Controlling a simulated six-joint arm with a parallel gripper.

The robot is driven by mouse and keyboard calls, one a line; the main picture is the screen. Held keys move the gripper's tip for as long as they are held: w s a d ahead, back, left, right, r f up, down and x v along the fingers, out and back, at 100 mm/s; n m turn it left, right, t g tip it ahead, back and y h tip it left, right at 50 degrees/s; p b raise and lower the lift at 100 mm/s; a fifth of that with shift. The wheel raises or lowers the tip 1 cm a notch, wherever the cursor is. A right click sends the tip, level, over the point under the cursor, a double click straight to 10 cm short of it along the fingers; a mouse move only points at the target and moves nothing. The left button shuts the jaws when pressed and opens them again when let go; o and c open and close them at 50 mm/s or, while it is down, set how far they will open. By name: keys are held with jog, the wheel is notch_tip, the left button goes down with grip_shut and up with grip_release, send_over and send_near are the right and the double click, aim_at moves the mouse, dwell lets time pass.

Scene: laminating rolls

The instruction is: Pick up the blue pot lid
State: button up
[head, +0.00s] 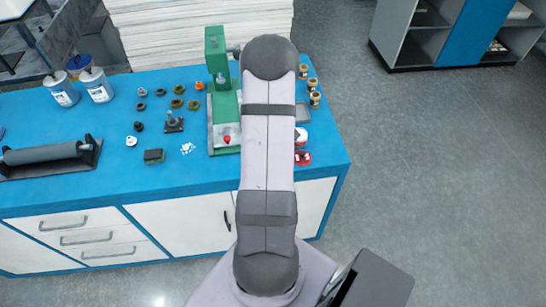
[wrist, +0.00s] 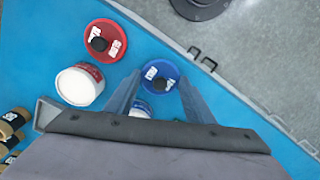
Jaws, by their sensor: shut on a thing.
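The blue pot lid (wrist: 161,82) is a round blue disc with a dark knob and white labels, in the wrist view. My gripper (wrist: 160,77) has one finger on each side of it and is shut on it. A white pot (wrist: 140,108) shows partly just below the lid, mostly hidden by my gripper. Whether the lid touches this pot I cannot tell. In the head view my arm hides my gripper and the blue lid.
A red lid (wrist: 105,41) and an open white pot (wrist: 80,84) stand left of the blue lid. Brown-and-cream jars (wrist: 10,125) lie further left. The blue bench's edge (wrist: 225,88) is close on the right. A green press (head: 215,60) stands left of my arm.

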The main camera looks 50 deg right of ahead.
notch_tip(320, 180, up, 8)
jog(key=shift+r+b, duration=0.1)
jog(key=shift+b, duration=1.15)
jog(key=shift+r, duration=0.65)
jog(key=w+d+r+p, duration=0.1)
jog(key=w+d+p, duration=0.4)
jog(key=w+d, duration=0.1)
jog(key=shift+w, duration=0.35)
jog(key=shift+f, duration=0.15)
